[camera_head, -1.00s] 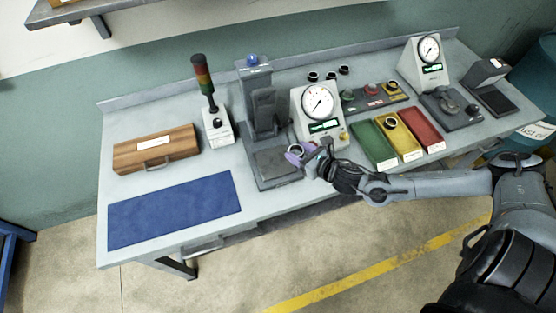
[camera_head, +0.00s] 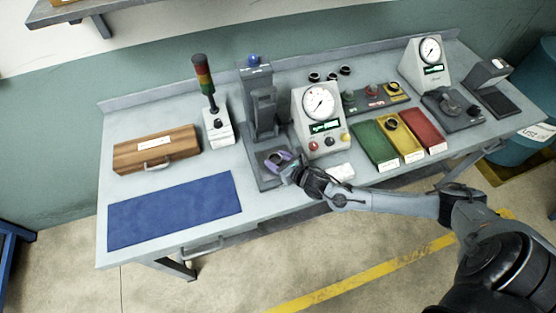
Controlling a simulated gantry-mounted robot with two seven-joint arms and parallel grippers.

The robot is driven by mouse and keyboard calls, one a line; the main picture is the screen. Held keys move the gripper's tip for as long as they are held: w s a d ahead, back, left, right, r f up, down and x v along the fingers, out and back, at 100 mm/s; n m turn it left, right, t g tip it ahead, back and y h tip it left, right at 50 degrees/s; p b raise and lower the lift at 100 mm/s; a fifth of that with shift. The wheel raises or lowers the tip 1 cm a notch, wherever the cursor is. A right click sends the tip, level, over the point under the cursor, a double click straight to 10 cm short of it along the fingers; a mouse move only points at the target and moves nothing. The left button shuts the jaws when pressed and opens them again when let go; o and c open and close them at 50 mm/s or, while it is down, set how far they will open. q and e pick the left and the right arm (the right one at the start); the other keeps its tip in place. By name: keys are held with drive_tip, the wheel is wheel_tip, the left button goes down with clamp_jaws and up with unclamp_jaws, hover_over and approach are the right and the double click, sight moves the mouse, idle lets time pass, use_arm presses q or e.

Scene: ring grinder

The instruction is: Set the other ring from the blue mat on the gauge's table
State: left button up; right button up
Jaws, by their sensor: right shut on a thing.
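My right gripper (camera_head: 287,163) reaches in from the right and is shut on a ring (camera_head: 276,161), which shows as a small round shape between purple-tinted fingers. The ring is over the front part of the gauge's grey table (camera_head: 262,181), below the stand's column (camera_head: 262,105). I cannot tell whether the ring touches the table or hangs just above it. The gauge's dial box (camera_head: 320,104) stands just right of the column. The blue mat (camera_head: 175,210) lies at the front left and is bare. My left gripper is not in view.
Green (camera_head: 374,142), yellow (camera_head: 407,147) and red (camera_head: 424,128) trays lie to the right; a ring (camera_head: 391,124) sits in the yellow one. A second dial gauge (camera_head: 425,70) stands at the back right.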

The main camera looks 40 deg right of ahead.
drive_tip(key=shift+f, duration=0.1)
drive_tip(key=o, duration=1.1)
